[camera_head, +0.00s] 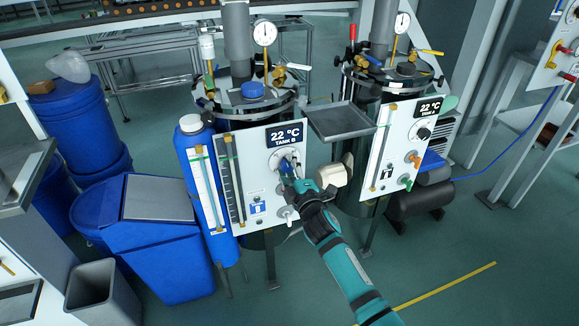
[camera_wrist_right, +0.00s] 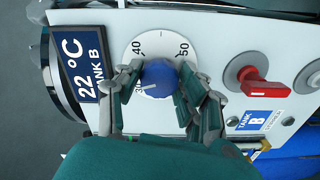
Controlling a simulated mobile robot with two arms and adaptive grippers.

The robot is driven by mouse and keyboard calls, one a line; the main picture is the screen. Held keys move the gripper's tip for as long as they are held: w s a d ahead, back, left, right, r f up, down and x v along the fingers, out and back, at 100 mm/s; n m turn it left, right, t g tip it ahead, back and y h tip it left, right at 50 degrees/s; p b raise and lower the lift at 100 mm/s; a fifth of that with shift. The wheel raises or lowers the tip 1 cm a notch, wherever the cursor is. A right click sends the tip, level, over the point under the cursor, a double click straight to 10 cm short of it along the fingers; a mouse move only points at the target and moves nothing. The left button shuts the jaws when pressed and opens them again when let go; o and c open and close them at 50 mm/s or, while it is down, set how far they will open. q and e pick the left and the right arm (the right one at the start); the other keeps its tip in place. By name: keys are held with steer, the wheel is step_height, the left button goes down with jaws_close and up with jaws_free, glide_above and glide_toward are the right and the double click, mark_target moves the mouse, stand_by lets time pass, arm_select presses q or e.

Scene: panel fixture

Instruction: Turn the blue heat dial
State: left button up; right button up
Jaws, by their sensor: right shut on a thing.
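The blue heat dial (camera_wrist_right: 158,80) sits on a white round scale with marks such as 40 and 50, on the white Tank B panel (camera_head: 259,209). The panel's display (camera_head: 284,135) reads 22 °C. My right gripper (camera_wrist_right: 159,88) is shut on the blue dial, with a finger on each side of it. In the head view my right gripper (camera_head: 290,172) reaches the panel from the lower right and covers most of the dial. The dial's white pointer line faces the low end of the scale, near a partly hidden number. My left gripper is not in view.
A red valve handle (camera_wrist_right: 265,84) is beside the dial on the same panel. A grey tray (camera_head: 340,121) juts out between the two tanks. The second tank's panel (camera_head: 403,145) stands to the right. Blue bins (camera_head: 150,240) stand at the left.

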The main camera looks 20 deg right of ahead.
steer(key=m+p, duration=0.3)
steer(key=m, duration=0.4)
steer(key=shift+m, duration=0.3)
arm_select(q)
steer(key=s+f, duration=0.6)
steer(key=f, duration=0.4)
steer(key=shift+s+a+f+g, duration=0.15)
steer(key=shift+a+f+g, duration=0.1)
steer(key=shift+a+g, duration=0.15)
arm_select(e)
steer(key=shift+f+m, duration=0.15)
steer(key=shift+m, duration=0.75)
steer(key=o, duration=1.2)
steer(key=s, duration=1.2)
steer(key=shift+d, duration=0.2)
